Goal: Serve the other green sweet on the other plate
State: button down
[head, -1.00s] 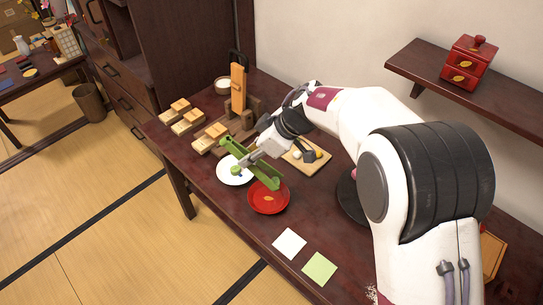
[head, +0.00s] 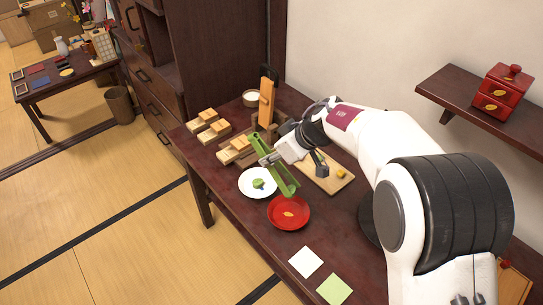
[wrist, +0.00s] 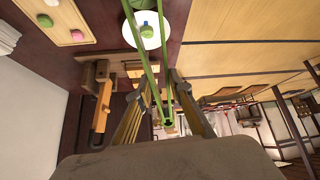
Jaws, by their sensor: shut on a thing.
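My gripper (head: 270,158) is shut on green tongs (head: 284,179), held above the table beside the white plate (head: 245,188). In the wrist view the tongs' two arms (wrist: 133,30) spread apart, with nothing seen gripped between them. A green sweet (head: 259,184) with a small blue piece lies on the white plate; it also shows in the wrist view (wrist: 147,31). The red plate (head: 300,217) bears only a leaf-shaped mark. Another green sweet (wrist: 45,20) lies on the wooden board (wrist: 62,25); my arm hides that part of the board in the head view.
A yellow piece (head: 341,174) shows on the board, and a pink sweet (wrist: 77,36) is on it in the wrist view. Wooden blocks (head: 208,124) and an upright wooden stand (head: 266,100) are behind. White (head: 306,262) and green (head: 334,289) paper squares lie in front.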

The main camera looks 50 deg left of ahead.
jog(key=shift+f, duration=0.1)
notch_tip(320, 180, down, 9)
dwell(1.2)
jog(key=c, duration=2.2)
grip_release()
jog(key=shift+r, duration=0.2)
jog(key=shift+r, duration=4.9)
